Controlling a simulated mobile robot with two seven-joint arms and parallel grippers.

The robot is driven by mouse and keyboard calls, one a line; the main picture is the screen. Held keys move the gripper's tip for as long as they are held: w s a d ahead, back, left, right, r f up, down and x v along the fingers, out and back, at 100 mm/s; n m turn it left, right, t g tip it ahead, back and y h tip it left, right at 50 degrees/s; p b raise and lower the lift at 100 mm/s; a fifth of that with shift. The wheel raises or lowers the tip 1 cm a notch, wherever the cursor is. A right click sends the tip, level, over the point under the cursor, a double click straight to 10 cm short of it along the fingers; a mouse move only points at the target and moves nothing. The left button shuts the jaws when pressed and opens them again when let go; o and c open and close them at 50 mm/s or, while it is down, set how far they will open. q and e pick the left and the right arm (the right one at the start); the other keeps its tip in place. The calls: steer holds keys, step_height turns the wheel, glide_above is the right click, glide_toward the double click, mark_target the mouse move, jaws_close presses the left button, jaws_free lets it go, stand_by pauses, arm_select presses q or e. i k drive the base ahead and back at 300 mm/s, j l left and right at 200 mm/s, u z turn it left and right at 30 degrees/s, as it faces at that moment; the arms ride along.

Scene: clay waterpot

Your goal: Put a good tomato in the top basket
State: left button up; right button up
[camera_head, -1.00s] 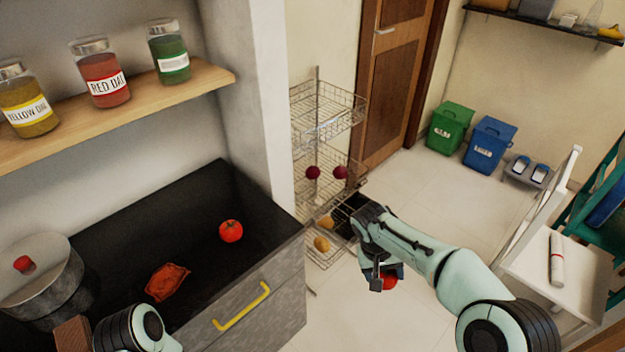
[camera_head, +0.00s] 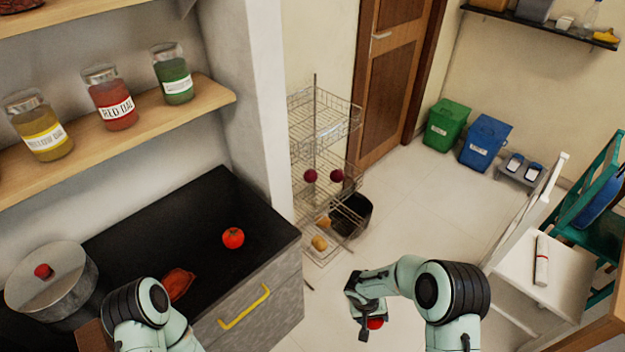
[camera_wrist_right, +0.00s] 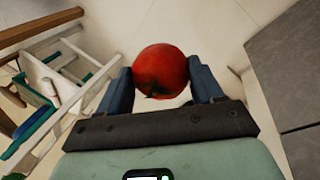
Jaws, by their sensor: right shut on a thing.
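My right gripper (camera_head: 369,310) is shut on a red tomato (camera_head: 375,323), held over the floor to the right of the counter. In the right wrist view the held tomato (camera_wrist_right: 161,72) sits between the two fingers, its green stem end towards the camera. Another red tomato (camera_head: 233,238) lies on the black counter. The wire basket rack stands by the wall beyond the counter. Its top basket (camera_head: 325,122) looks empty. The middle basket holds two dark red onions (camera_head: 310,176). A brown potato-like item (camera_head: 319,243) lies in the bottom basket. My left gripper is not visible; only its arm shows at lower left.
A dark bin (camera_head: 352,212) stands beside the rack. The counter (camera_head: 200,215) with its yellow drawer handle (camera_head: 244,306) lies left of my right arm. A white chair (camera_head: 545,285) stands at right. The floor between them is clear.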

mark_target(314, 125)
steer(key=i+l, duration=0.25)
steer(key=l, duration=0.15)
steer(key=i+l, duration=0.2)
steer(key=l, duration=0.2)
steer(key=i+l, duration=0.25)
steer(key=l, duration=0.2)
steer(key=i+l, duration=0.2)
steer(key=l, duration=0.2)
steer(key=i+l+u, duration=0.25)
steer(key=l+u, duration=0.2)
steer(key=l, duration=0.25)
steer(key=u, duration=1.5)
steer(key=i+l, duration=0.05)
steer(key=l, duration=0.05)
